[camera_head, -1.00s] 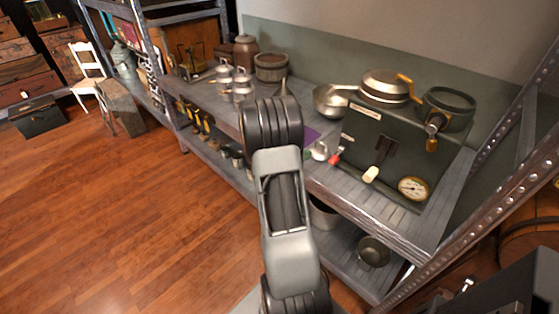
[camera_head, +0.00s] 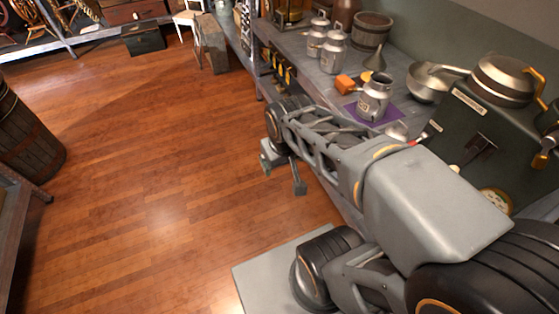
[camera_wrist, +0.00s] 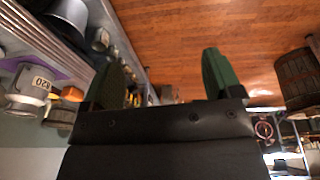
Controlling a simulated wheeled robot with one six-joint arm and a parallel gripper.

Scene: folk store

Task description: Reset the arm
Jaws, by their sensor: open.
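My arm is folded across the head view, at the front edge of the metal shelf (camera_head: 305,78). My gripper (camera_head: 282,174) is beside that edge, above the wooden floor, and points away from the shelf goods. In the wrist view my gripper (camera_wrist: 165,82) shows two green fingers spread wide apart with nothing between them. A metal milk can (camera_head: 374,98) stands on a purple mat (camera_head: 352,110) on the shelf, with an orange block (camera_head: 345,84) beside it. The can also shows in the wrist view (camera_wrist: 32,83), upside down at the left.
Several more cans, a wooden tub (camera_head: 372,30), a funnel (camera_head: 374,62) and a dark stove-like box (camera_head: 468,118) with a pan (camera_head: 503,78) stand on the shelf. A barrel (camera_head: 25,130) stands at the left. The floor (camera_head: 150,170) between is clear.

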